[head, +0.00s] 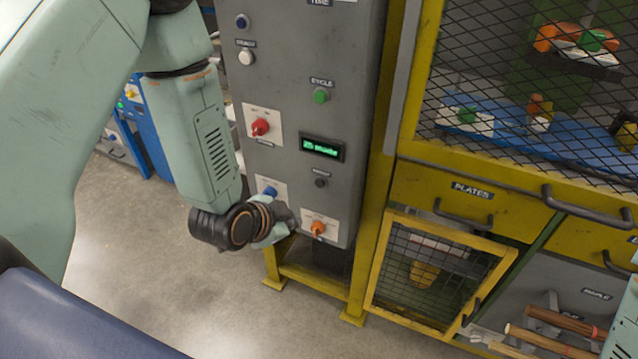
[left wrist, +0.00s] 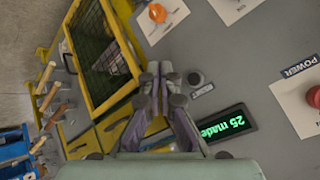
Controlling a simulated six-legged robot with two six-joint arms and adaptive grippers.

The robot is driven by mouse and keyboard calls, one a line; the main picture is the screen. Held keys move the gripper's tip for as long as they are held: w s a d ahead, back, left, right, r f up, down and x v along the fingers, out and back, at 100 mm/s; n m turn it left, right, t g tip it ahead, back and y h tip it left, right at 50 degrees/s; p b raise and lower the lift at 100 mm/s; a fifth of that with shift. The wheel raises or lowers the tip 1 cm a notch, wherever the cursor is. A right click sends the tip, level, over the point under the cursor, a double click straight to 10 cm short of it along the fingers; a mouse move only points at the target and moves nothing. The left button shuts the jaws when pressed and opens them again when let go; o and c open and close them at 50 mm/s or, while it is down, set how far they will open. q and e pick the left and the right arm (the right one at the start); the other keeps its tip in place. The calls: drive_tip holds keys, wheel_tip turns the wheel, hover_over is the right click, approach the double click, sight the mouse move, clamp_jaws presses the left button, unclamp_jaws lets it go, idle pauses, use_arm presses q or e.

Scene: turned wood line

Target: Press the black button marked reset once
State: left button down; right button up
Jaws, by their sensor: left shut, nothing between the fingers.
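The black button (head: 320,183) is a small round button on the grey control panel (head: 292,180), under the green display, with a small label above it that is too small to read clearly. It also shows in the left wrist view (left wrist: 195,79), just right of the fingertips. My left gripper (left wrist: 161,72) is shut and empty, its fingertips beside the button in that picture; I cannot tell how far they stand off the panel. In the head view my left gripper (head: 283,218) is low on the panel, below and left of the button. My right gripper is not in view.
The green display (head: 321,148) reads "25 made". Near the button are an orange knob (head: 318,227), a blue knob (head: 270,192), a red knob (head: 260,127) and a green button (head: 321,96). A yellow mesh cabinet (head: 440,265) stands to the right.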

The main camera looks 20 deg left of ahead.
sight(320, 183)
use_arm(q)
drive_tip(key=shift+w, duration=0.1)
drive_tip(key=w+b, duration=0.2)
drive_tip(key=w, duration=0.6)
drive_tip(key=shift+w+d, duration=0.3)
drive_tip(key=shift+d, duration=0.05)
drive_tip(key=shift+w, duration=0.15)
idle(1.2)
drive_tip(key=shift+w, duration=0.3)
drive_tip(key=shift+w, duration=0.35)
idle(0.7)
drive_tip(key=shift+s, duration=0.1)
drive_tip(key=shift+s+p, duration=0.45)
drive_tip(key=shift+s, duration=0.25)
drive_tip(key=shift+s, duration=0.1)
